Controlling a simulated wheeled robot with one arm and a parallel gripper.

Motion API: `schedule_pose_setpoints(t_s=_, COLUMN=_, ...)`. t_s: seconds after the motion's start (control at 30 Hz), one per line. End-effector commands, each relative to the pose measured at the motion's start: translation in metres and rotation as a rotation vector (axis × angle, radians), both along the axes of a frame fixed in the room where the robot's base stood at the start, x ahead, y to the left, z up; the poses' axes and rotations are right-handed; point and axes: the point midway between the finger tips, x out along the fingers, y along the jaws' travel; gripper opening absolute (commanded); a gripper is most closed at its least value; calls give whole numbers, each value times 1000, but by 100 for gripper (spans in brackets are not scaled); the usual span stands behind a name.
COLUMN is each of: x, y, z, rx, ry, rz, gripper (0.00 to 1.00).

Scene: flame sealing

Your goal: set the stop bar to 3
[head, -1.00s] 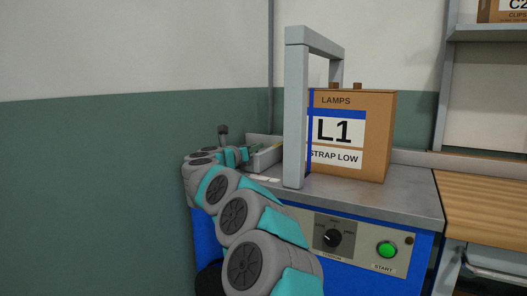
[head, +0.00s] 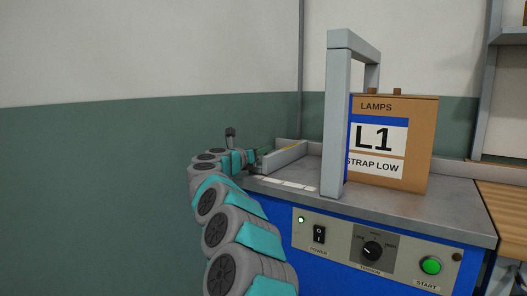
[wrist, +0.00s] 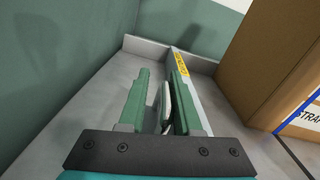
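The stop bar (head: 285,157) is a low grey bar on the left part of the machine's steel top. In the wrist view the stop bar (wrist: 194,108) runs away from me along the right finger, with a yellow label on its top. My gripper (wrist: 158,72) has two green fingers spread apart. A pale upright tab (wrist: 165,104) stands between them, closer to the right finger, with a gap on the left. In the head view my gripper (head: 256,160) is small and partly hidden by my arm. A white marked strip (head: 285,184) lies near the top's front edge; its figures are unreadable.
A grey arch (head: 334,130) stands right of the bar. The front panel has a lit power lamp, a power switch (head: 319,234), a tension knob (head: 372,251) and a green start button (head: 431,265).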

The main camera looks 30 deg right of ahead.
Motion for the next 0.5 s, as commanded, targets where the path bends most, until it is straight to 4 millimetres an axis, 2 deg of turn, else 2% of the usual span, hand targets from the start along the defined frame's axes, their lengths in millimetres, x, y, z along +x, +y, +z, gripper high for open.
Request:
schedule_pose_setpoints(t_s=0.03, x=0, y=0, z=0, rx=0, ry=0, rz=0, gripper=38)
schedule_pose_setpoints(t_s=0.1, x=-1, y=-1, z=0, rx=1, ry=-1, rz=-1, gripper=45)
schedule_pose_setpoints(t_s=0.5, x=-3, y=3, z=0, rx=3, ry=-2, rz=-2, gripper=45)
